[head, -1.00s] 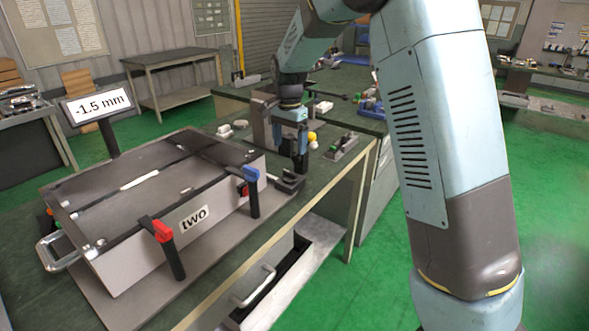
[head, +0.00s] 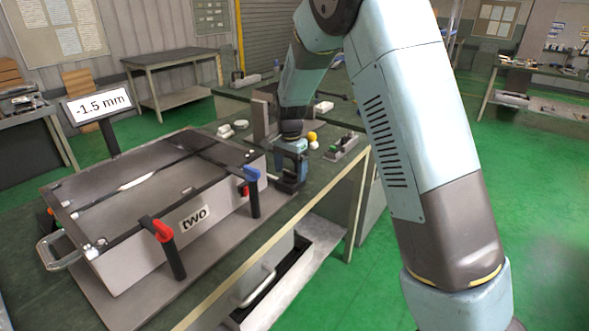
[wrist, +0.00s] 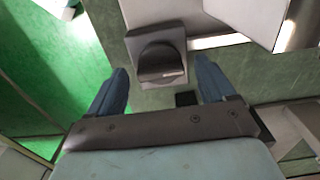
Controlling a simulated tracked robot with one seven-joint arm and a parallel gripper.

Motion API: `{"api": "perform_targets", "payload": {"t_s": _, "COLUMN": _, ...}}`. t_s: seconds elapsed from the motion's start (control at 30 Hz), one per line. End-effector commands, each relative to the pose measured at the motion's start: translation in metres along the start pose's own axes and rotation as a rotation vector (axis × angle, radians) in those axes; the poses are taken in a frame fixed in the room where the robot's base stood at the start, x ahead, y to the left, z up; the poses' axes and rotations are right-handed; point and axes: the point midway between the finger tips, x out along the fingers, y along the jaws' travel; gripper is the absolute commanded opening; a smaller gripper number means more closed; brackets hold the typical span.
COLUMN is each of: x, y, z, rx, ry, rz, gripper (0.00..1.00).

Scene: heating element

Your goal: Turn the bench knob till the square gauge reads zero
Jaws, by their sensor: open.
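The gauge (head: 97,104) is a white rectangular sign on a dark post in the head view and reads -1.5 mm. The bench knob (wrist: 158,62) is a dark round piece on a square dark base in the wrist view. My gripper (wrist: 162,66) is open, with one blue finger on either side of the knob and visible gaps to it. In the head view my gripper (head: 291,168) is low over the bench's front edge, just right of the grey box, and largely hides the knob.
A grey box (head: 190,217) labelled "two" sits on the bench, with a red-topped clamp (head: 163,232) and a blue-topped clamp (head: 252,175) along its front. An open drawer (head: 275,285) juts out below. Small parts (head: 343,146) lie behind my gripper.

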Motion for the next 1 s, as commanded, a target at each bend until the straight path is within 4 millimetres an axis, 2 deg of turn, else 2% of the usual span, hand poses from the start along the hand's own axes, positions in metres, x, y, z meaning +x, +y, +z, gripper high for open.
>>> {"api": "perform_targets", "payload": {"t_s": 0.07, "x": 0.000, "y": 0.000, "z": 0.000, "rx": 0.000, "ry": 0.000, "rz": 0.000, "gripper": 0.77}}
{"api": "perform_targets", "payload": {"t_s": 0.57, "x": 0.000, "y": 0.001, "z": -0.001, "rx": 0.001, "ry": 0.000, "rz": 0.000, "gripper": 0.29}}
{"api": "perform_targets", "payload": {"t_s": 0.6, "x": 0.000, "y": 0.018, "z": -0.013, "rx": 0.008, "ry": -0.001, "rz": 0.001, "gripper": 0.27}}
{"api": "perform_targets", "payload": {"t_s": 0.67, "x": 0.000, "y": 0.008, "z": -0.007, "rx": 0.001, "ry": 0.000, "rz": 0.001, "gripper": 0.32}}
{"api": "perform_targets", "payload": {"t_s": 0.7, "x": 0.000, "y": 0.006, "z": -0.005, "rx": 0.001, "ry": 0.000, "rz": 0.002, "gripper": 0.28}}
{"api": "perform_targets", "payload": {"t_s": 1.0, "x": 0.001, "y": 0.003, "z": -0.001, "rx": -0.006, "ry": -0.002, "rz": 0.006, "gripper": 0.28}}
